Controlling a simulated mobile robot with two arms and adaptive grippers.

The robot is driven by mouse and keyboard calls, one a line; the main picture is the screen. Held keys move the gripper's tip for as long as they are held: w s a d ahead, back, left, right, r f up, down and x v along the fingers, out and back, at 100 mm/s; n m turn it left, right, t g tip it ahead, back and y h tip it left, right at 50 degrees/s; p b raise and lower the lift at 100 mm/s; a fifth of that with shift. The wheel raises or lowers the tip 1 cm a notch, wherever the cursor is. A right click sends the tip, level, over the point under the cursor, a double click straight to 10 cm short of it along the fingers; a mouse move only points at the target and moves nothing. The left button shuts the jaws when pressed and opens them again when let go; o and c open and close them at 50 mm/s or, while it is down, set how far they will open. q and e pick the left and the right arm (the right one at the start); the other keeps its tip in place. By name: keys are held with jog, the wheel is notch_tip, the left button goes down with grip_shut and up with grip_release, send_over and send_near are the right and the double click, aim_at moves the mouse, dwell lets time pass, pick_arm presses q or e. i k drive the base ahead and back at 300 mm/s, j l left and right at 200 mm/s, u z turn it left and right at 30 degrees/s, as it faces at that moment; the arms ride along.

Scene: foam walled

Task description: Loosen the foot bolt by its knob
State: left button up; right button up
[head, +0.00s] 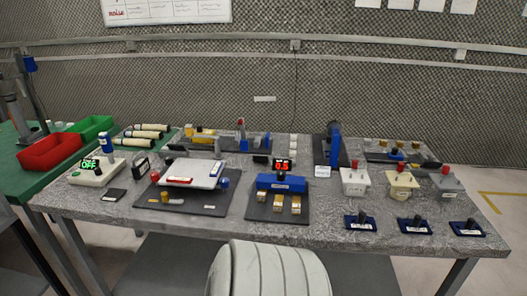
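I cannot tell for sure which thing is the foot bolt. Three small dark blue plates, each with a black knob standing up and a pale label too small to read, lie along the front right of the grey table: a left one (361,222), a middle one (414,226) and a right one (467,229). Behind them stand three boxes with red knobs on top: a white one (354,184), a cream one (401,187) and a grey one (446,184). Neither of my grippers is in view, and nothing touches these knobs.
The speckled grey table (335,235) also bears a blue device (281,183) with a red display, a white panel (193,174) on a dark mat and a blue upright (333,147). Red (51,151) and green bins stand at far left. A foam wall rises behind.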

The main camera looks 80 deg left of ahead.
aim_at(281, 176)
jog(key=u, duration=2.6)
